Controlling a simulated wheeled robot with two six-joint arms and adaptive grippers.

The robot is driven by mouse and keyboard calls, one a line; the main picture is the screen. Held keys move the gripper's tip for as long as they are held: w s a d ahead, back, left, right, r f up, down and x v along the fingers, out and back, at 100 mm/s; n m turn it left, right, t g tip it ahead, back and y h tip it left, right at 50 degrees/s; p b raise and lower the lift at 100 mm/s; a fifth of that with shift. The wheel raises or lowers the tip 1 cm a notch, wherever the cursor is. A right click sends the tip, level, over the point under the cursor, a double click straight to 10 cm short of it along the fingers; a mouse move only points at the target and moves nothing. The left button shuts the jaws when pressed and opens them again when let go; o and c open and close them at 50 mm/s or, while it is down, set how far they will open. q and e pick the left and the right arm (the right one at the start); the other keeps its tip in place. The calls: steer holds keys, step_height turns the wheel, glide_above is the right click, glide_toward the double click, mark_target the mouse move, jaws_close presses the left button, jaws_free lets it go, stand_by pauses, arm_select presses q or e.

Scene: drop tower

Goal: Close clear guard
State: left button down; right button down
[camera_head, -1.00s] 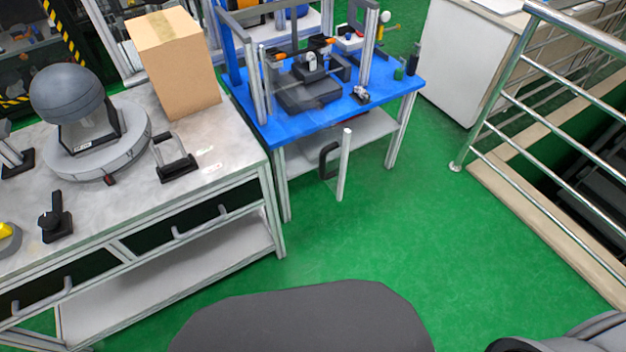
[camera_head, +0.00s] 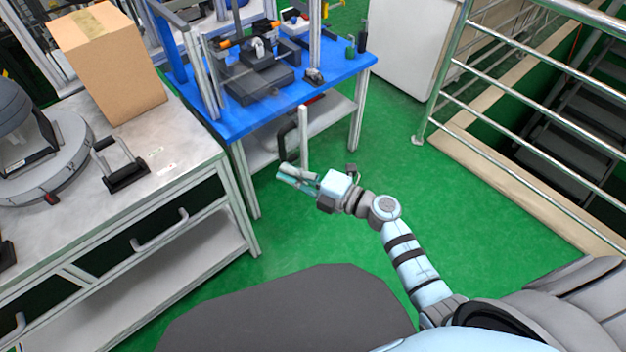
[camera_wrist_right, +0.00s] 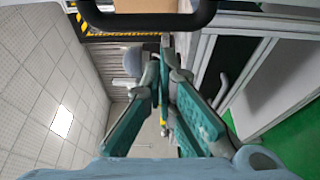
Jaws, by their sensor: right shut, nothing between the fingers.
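The clear guard is a see-through panel whose light upright edge post (camera_head: 304,137) stands out in front of the blue table. It looks swung open. Its black handle (camera_head: 284,142) is left of the post. A dark curved bar that looks like this handle (camera_wrist_right: 150,22) crosses the top of the right wrist view. My right gripper (camera_head: 283,174) is shut and empty, just below the handle in the head view. It also shows in the right wrist view (camera_wrist_right: 166,56), fingers together near the bar; contact cannot be told. My left gripper is out of view.
The blue table (camera_head: 240,118) carries the drop tower frame and a dark base block (camera_head: 258,82). A grey workbench (camera_head: 185,150) with a cardboard box (camera_head: 112,70) stands at the left. A metal railing (camera_head: 500,90) runs at the right. Green floor is clear between them.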

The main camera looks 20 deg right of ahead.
mark_target(285, 155)
steer(key=w+d, duration=0.1)
steer(key=d+b, duration=0.1)
steer(key=shift+w+d+f, duration=0.1)
steer(key=shift+w+d, duration=0.25)
steer(key=shift+w, duration=0.05)
steer(key=shift+w+d, duration=0.1)
steer(key=shift+d, duration=0.2)
